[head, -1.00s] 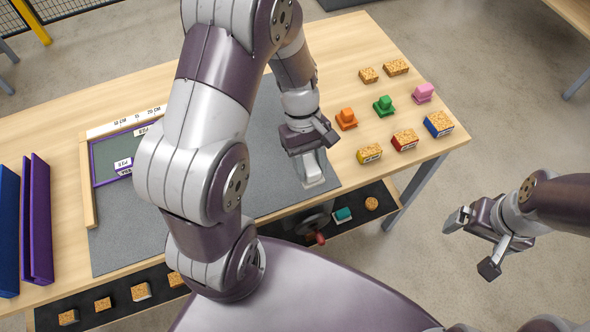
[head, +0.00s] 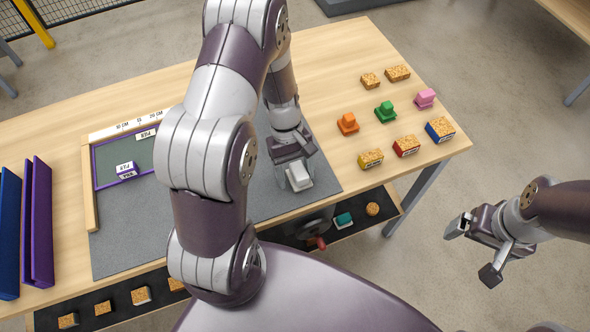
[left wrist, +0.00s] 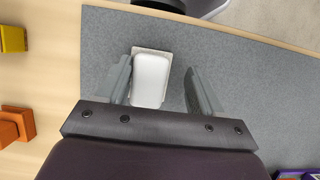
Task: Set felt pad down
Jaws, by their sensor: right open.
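The felt pad (head: 298,178) shows as a white block on a thin pale base, near the right end of the grey mat (head: 120,240). My left gripper (head: 293,160) is over it, pointing down. In the left wrist view the pad (left wrist: 150,80) lies between the fingers of my left gripper (left wrist: 160,85). The left finger is close beside it and a clear gap shows to the right finger, so the jaws look open. Whether its underside touches the mat is hard to tell. My right gripper (head: 473,248) is open and empty, off the table's right side.
A purple-framed board (head: 105,165) with small labels lies at the mat's left. Orange (head: 348,124), green (head: 385,111) and pink (head: 425,98) pieces and several cork-topped blocks (head: 406,146) stand right of the mat. Purple (head: 40,220) and blue (head: 10,230) panels stand at far left.

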